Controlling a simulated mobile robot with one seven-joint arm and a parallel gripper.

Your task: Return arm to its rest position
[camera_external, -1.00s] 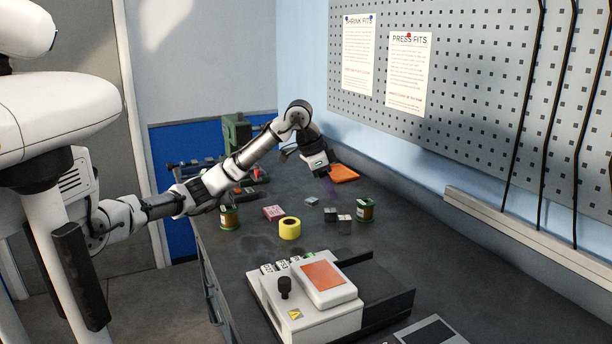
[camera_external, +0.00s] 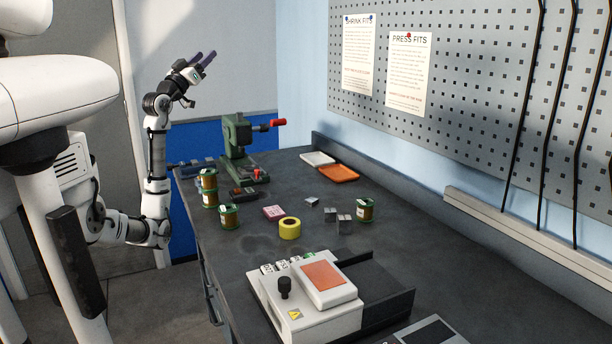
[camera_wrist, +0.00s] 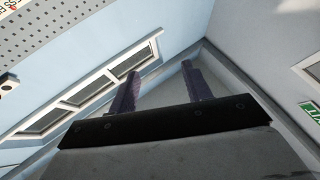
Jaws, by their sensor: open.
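My gripper (camera_external: 203,58) is raised high at the left, above and beyond the bench's left edge, clear of everything on the bench. Its fingers point up and to the right. My arm is folded upright beside the bench. In the wrist view my gripper (camera_wrist: 160,88) shows two dark fingers spread apart with nothing between them. Behind them are the upper wall, a window (camera_wrist: 90,95) and the ceiling, tilted.
A pegboard (camera_external: 480,100) hangs at right.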

